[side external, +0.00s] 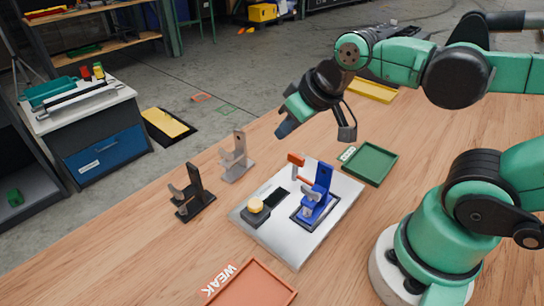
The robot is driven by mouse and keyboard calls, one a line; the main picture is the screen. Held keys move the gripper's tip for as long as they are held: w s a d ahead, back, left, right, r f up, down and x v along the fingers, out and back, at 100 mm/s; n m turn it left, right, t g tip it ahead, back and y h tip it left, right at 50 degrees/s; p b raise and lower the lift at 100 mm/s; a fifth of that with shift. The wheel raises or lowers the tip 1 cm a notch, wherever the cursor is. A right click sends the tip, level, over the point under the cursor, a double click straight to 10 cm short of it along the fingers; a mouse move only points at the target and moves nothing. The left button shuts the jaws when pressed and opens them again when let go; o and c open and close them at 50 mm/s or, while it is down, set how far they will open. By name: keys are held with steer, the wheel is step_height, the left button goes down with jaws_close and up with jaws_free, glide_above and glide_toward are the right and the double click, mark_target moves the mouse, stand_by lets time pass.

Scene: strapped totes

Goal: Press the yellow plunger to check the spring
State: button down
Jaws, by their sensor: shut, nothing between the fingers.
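My gripper (284,131) is in the air above and behind the plate, shut and empty, pointing down to the left. It is clear of the plunger.
A black bracket (192,195) and a grey bracket (236,158) stand left of the plate. A green tray (370,164) lies to its right; an orange tray (254,285) with a "WEAK" label lies in front. A yellow tray (371,91) is farther back.

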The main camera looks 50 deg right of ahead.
mark_target(255, 202)
steer(key=a+r+g, duration=0.5)
steer(key=a+g, duration=0.1)
steer(key=a, duration=0.1)
steer(key=shift+a+r, duration=0.15)
steer(key=shift+a, duration=0.2)
steer(key=shift+w, duration=0.15)
step_height(255, 202, down, 14)
stand_by(0.4)
steer(key=shift+f, duration=1.25)
step_height(255, 202, up, 14)
stand_by(0.3)
stand_by(0.5)
